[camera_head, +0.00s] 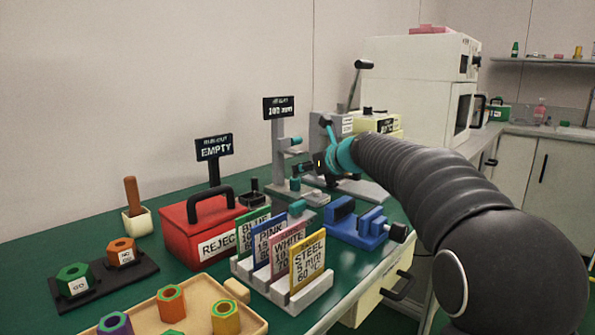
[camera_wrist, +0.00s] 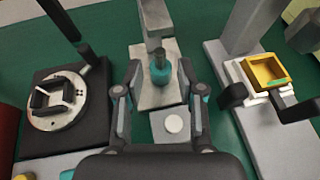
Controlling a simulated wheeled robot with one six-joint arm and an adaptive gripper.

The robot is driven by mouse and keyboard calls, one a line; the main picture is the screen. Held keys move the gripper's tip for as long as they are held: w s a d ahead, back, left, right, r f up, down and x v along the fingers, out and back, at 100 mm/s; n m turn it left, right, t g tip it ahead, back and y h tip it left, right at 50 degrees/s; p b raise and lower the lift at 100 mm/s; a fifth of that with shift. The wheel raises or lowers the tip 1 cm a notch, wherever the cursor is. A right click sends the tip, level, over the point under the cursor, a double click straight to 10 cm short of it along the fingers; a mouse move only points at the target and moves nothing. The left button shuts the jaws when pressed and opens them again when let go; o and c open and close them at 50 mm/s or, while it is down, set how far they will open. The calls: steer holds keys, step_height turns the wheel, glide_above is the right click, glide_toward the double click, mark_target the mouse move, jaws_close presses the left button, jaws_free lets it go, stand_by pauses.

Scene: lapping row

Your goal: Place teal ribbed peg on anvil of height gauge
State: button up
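The height gauge (camera_head: 278,152) stands behind the card rack, a grey column on a flat base under a sign reading 100 mm. In the wrist view, a teal piece with a narrow dark top (camera_wrist: 161,74) stands upright on the gauge's light grey plate (camera_wrist: 143,94); it looks like the teal ribbed peg, but its ribs are too small to make out. My gripper (camera_wrist: 160,75) is open, its fingers on either side of the teal piece with gaps showing. In the head view, my gripper (camera_head: 312,165) is just right of the gauge column, with its fingertips hard to see.
A blue vise (camera_head: 352,230), a rack of labelled cards (camera_head: 281,284) and a red reject box (camera_head: 187,238) stand in front.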

steer(key=v, duration=0.7)
